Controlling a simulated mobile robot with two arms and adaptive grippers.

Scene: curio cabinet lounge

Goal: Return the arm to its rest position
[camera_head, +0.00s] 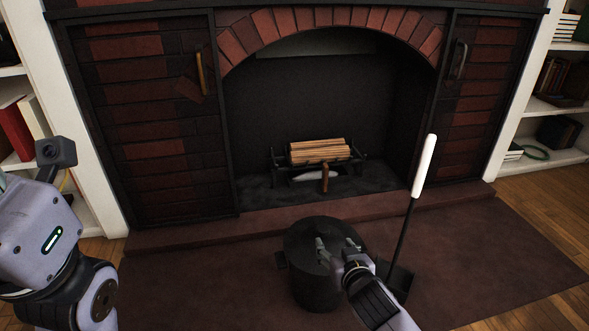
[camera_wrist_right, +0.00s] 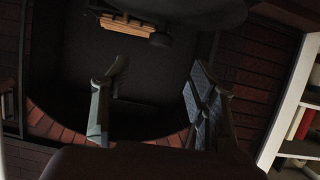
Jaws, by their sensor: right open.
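My right gripper (camera_head: 338,246) is open and empty, with its two fingers spread. In the head view it overlaps the top of a black lidded bucket (camera_head: 305,270); I cannot tell whether they touch. The same gripper (camera_wrist_right: 155,85) fills the middle of the right wrist view, its fingers wide apart with nothing between them. That view is turned over, with the fireplace behind the fingers. My left arm stands at the left edge of the head view; its gripper is not in view.
A brick fireplace (camera_head: 162,150) holds logs (camera_head: 320,150) on a grate (camera_head: 300,172). A shovel with a white handle (camera_head: 424,165) stands right of the bucket, close to my right arm. Bookshelves (camera_head: 560,104) flank the fireplace. The brown rug (camera_head: 490,250) is clear at right.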

